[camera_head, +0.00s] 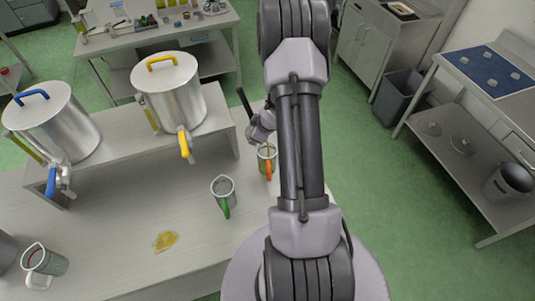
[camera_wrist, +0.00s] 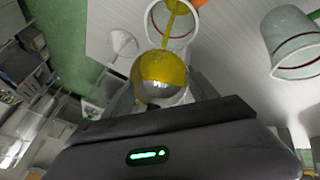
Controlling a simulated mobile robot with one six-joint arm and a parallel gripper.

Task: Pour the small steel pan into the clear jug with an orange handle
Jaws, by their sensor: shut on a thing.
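The small steel pan (camera_wrist: 160,88) is in front of my gripper (camera_wrist: 160,115) in the wrist view, tilted, with yellow liquid in it. A yellow stream runs from its lip into the mouth of the clear jug with an orange handle (camera_wrist: 152,30). In the head view this jug (camera_head: 264,152) stands upright on the bench beside my arm, with yellowish liquid showing inside. My gripper is shut on the pan; its fingertips are mostly hidden. In the head view my arm hides much of this area.
A clear jug with a green handle (camera_head: 222,187) stands close left of the orange-handled one. A yellow puddle (camera_head: 165,241) lies on the bench. Another jug (camera_head: 45,262) stands at the lower left. Two steel vats with blue (camera_head: 55,125) and yellow (camera_head: 172,95) handles stand on a raised shelf.

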